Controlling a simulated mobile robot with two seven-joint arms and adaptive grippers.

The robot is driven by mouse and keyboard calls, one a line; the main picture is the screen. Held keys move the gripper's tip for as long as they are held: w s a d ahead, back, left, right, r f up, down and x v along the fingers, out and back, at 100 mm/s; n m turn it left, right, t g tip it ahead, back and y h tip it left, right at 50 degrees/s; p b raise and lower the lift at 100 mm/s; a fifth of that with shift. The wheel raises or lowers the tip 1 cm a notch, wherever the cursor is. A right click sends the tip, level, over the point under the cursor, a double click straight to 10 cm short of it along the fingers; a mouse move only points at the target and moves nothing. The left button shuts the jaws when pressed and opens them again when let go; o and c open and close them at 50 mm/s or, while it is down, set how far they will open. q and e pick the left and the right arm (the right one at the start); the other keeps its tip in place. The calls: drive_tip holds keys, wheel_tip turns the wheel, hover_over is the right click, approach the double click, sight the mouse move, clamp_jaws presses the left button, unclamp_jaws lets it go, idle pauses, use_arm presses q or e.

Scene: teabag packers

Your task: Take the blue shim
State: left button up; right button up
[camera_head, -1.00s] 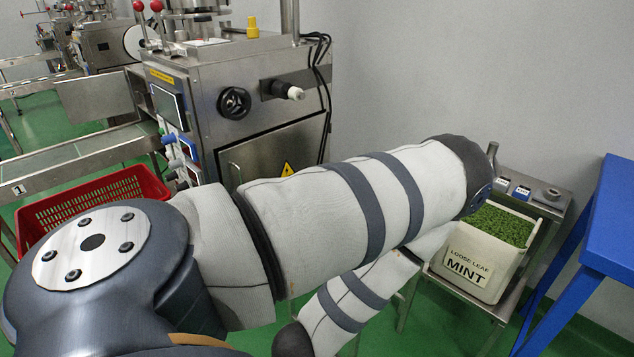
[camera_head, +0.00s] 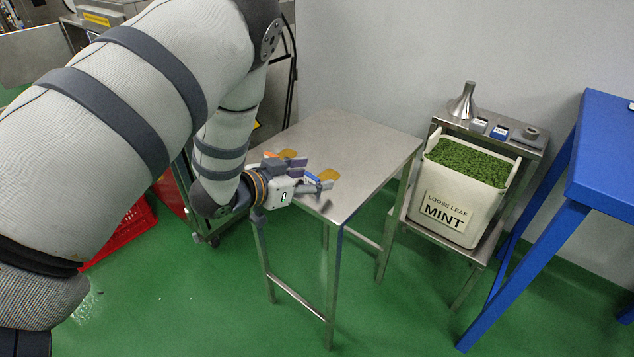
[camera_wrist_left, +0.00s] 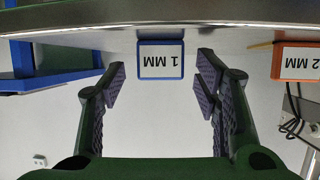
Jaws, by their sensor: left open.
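The blue shim (camera_wrist_left: 160,75), a square blue frame with a white "1 MM" label that reads upside down, is at the table edge in the left wrist view. A bit of blue shows between my fingers in the head view (camera_head: 312,178). My left gripper (camera_head: 308,176) is open at the near corner of the steel table (camera_head: 350,150). In the wrist view its two fingers (camera_wrist_left: 160,95) stand on either side of the blue shim, with a gap on both sides. My right gripper is not in view.
An orange "2 MM" shim (camera_wrist_left: 297,62) is right of the blue one in the wrist view. Tan pieces (camera_head: 329,175) lie on the table by my gripper. Right of the table are a mint bin (camera_head: 455,195) on a steel stand and a blue table (camera_head: 610,150).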

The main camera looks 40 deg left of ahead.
use_arm(q)
drive_tip(key=shift+w+f, duration=0.2)
drive_tip(key=shift+w, duration=0.15)
drive_tip(key=c, duration=1.1)
